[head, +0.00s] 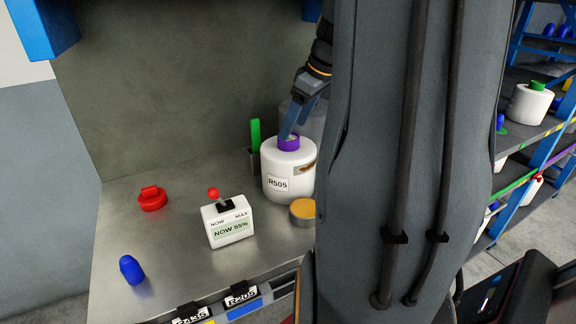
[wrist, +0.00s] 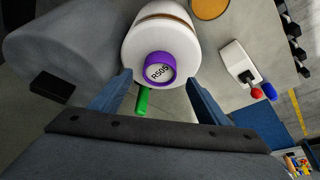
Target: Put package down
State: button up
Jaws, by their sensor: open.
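A white yarn package (head: 281,180) labelled R505 stands upright on the metal bench, with a purple core top (head: 289,143). In the wrist view the white package (wrist: 150,38) and its purple top (wrist: 160,70) lie just ahead of my fingers. My gripper (wrist: 158,88) is open, with one blue finger to each side of the purple top and a gap visible on both sides. In the head view my gripper (head: 290,132) is over the top of the package. My arm hides the bench to the right of it.
On the bench (head: 175,235) are a white control box (head: 228,224) with a red-knobbed lever, a red object (head: 152,198), a blue object (head: 131,269), an orange disc (head: 303,211) and a green item (head: 255,133) in a dark holder. Shelves with a white package (head: 529,104) stand at right.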

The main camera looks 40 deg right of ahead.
aim_at(291, 137)
jog(key=shift+p+x, duration=0.85)
jog(key=shift+x, duration=1.3)
grip_shut()
jog(key=shift+d, duration=0.1)
